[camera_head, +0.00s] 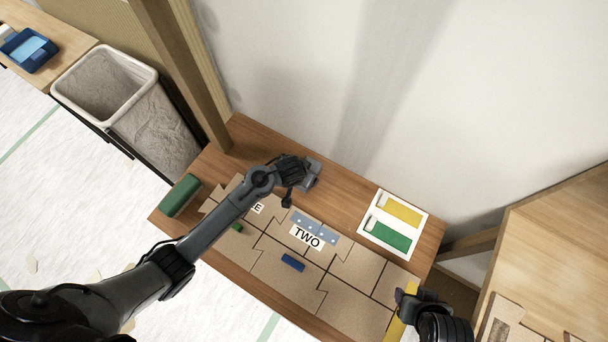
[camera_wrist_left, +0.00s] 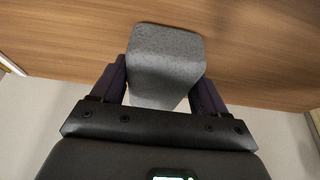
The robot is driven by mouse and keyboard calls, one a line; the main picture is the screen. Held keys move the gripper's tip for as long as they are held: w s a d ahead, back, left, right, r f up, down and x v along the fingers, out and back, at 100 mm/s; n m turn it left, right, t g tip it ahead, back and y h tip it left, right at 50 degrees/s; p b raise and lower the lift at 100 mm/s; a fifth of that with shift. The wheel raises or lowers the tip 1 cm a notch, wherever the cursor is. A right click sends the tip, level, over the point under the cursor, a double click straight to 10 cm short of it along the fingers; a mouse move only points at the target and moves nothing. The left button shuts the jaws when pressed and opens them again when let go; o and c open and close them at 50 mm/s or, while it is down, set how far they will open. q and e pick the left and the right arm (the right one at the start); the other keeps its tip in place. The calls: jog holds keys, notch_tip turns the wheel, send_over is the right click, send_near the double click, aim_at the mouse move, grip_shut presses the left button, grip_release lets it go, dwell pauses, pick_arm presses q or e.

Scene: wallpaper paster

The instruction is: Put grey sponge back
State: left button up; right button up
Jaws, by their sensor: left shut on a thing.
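The grey sponge (camera_wrist_left: 166,62) is a speckled grey block between the two dark fingers of my left gripper (camera_wrist_left: 163,82) in the left wrist view. In the head view my left gripper (camera_head: 307,174) is at the back of the wooden table, near the wall, with the grey sponge (camera_head: 313,167) at its tip. The left gripper is shut on the sponge. I cannot tell whether the sponge touches the table. My right gripper (camera_head: 407,299) is at the table's front right corner, beside a yellow strip; its fingers are too unclear to judge.
A green block (camera_head: 180,195) lies at the table's left end. Brown panels with a "TWO" label (camera_head: 307,237) and a small blue block (camera_head: 292,263) cover the middle. A white card with yellow and green areas (camera_head: 393,223) lies right. A lined bin (camera_head: 105,90) stands left.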

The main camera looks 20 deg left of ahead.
pick_arm(q)
jog(key=shift+f, duration=0.15)
jog(key=o, duration=1.1)
jog(key=p+v, duration=0.5)
jog(key=v, duration=0.5)
jog(key=shift+s+r, duration=0.1)
jog(key=shift+r, duration=0.2)
jog(key=shift+g, duration=0.4)
jog(key=s+a+r, duration=0.2)
jog(key=s+r, duration=0.1)
jog(key=s, duration=0.3)
jog(key=s+a+r, duration=0.2)
jog(key=s+r, duration=0.1)
jog(key=s, duration=0.4)
jog(key=s+a+r, duration=0.2)
jog(key=s+r, duration=0.1)
jog(key=s, duration=0.4)
jog(key=shift+r+p, duration=0.15)
jog(key=shift+p, duration=0.25)
